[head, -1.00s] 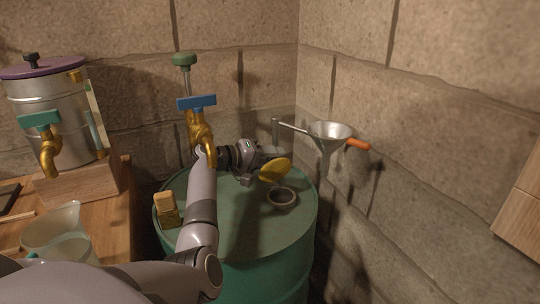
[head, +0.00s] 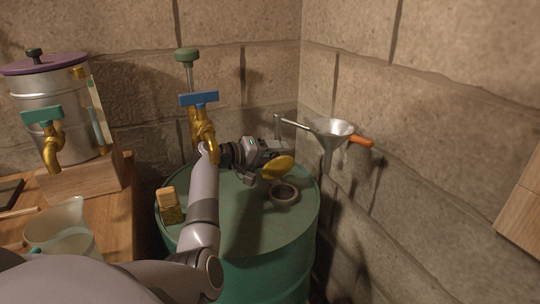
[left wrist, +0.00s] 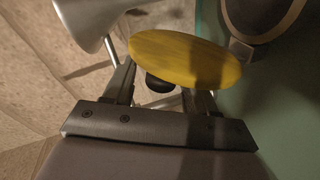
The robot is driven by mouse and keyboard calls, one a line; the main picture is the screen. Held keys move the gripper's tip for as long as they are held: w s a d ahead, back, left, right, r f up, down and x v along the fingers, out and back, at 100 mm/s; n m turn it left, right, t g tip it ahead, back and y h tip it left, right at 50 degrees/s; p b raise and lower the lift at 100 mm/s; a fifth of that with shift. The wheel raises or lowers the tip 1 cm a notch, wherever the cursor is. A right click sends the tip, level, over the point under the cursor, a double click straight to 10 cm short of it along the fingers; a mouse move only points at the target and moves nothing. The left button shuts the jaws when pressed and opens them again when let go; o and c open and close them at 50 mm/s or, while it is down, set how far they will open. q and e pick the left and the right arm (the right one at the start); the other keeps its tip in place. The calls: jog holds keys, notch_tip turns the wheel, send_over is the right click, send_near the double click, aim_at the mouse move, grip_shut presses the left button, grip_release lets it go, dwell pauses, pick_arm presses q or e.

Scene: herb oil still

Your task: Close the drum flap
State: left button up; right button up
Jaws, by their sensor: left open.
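The yellow round drum flap (head: 278,169) stands raised and tilted beside the dark ring of the opening (head: 284,194) on top of the green drum (head: 250,225). The opening is uncovered. My left gripper (head: 270,160) is behind the flap, on its side away from the opening, low over the drum top. In the left wrist view the flap (left wrist: 185,58) lies across the fingertips of my open left gripper (left wrist: 162,85). A small dark knob (left wrist: 160,83) shows under the flap's edge between the fingers. I cannot tell whether they touch. My right gripper is out of view.
A brass tap with a blue handle (head: 199,99) stands above my left forearm. A metal funnel (head: 332,131) with an orange handle hangs right of the flap. A yellow block (head: 170,205) sits at the drum's left. The drum's front top is clear.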

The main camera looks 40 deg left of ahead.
pick_arm(q)
jog(key=shift+s+a+r+p, duration=0.25)
jog(key=shift+s+p, duration=0.2)
jog(key=shift+p, duration=0.05)
jog(key=f+p+v, duration=0.1)
jog(key=p+v, duration=0.1)
jog(key=v, duration=0.4)
jog(key=f+p+v, duration=0.2)
jog(key=v, duration=0.5)
jog(key=shift+s+a+p, duration=0.15)
jog(key=shift+s+p, duration=0.25)
jog(key=shift+s, duration=0.25)
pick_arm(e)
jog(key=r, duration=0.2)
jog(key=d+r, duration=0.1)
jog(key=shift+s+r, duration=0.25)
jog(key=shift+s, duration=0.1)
